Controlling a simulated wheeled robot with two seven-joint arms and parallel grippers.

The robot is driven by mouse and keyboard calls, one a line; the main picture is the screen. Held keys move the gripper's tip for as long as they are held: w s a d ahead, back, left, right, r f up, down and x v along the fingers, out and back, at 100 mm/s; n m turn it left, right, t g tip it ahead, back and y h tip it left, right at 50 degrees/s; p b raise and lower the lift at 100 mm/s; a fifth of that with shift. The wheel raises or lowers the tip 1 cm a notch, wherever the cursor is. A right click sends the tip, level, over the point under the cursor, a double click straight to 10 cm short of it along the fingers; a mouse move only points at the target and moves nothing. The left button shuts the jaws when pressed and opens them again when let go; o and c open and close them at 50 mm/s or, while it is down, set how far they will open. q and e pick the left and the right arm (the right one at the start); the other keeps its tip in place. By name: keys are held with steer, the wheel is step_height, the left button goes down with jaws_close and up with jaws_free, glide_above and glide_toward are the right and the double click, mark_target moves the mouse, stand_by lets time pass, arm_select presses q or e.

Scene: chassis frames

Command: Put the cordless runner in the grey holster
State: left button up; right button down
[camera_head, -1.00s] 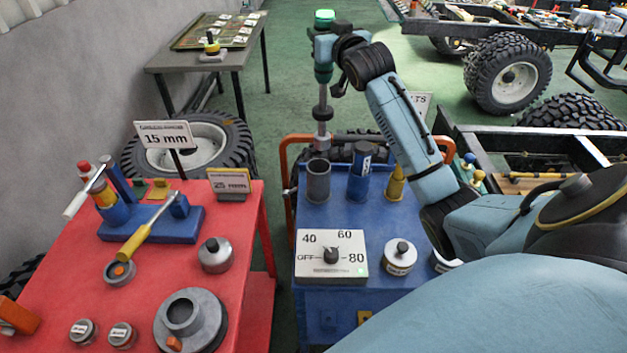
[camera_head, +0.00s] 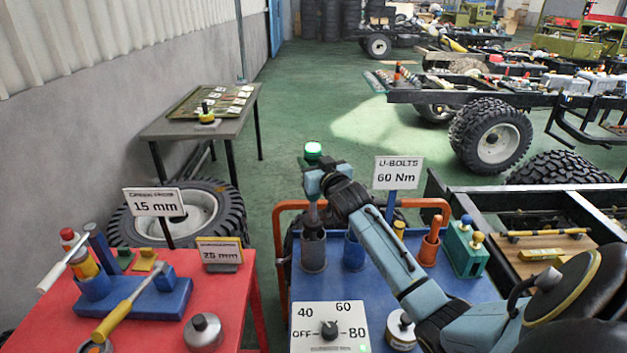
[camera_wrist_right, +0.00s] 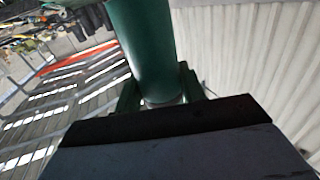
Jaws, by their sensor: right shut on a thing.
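The cordless runner (camera_head: 313,150) has a green top and a grey shaft and stands upright. My right gripper (camera_head: 318,182) is shut on it below the green top. In the right wrist view, its green body (camera_wrist_right: 142,50) shows between the fingers. The grey holster (camera_head: 313,256) is an upright tube at the back left of the blue cart top. The shaft meets the holster's mouth and its lower end is hidden, seemingly inside; how deep I cannot tell. My left gripper is not in view.
A blue holster (camera_head: 353,252) stands just right of the grey one, partly behind my arm. An orange holster (camera_head: 429,250) and a green block (camera_head: 465,252) are farther right. A dial box (camera_head: 330,328) sits in front. A red table (camera_head: 240,300) is on the left.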

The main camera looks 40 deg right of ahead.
steer(key=shift+f, duration=2.25)
steer(key=c, duration=1.3)
jaws_free()
steer(key=shift+f, duration=0.3)
steer(key=o, duration=0.5)
steer(key=shift+c, duration=0.2)
steer(key=shift+s+r, duration=0.1)
steer(key=shift+r, duration=0.1)
steer(key=v, duration=1.2)
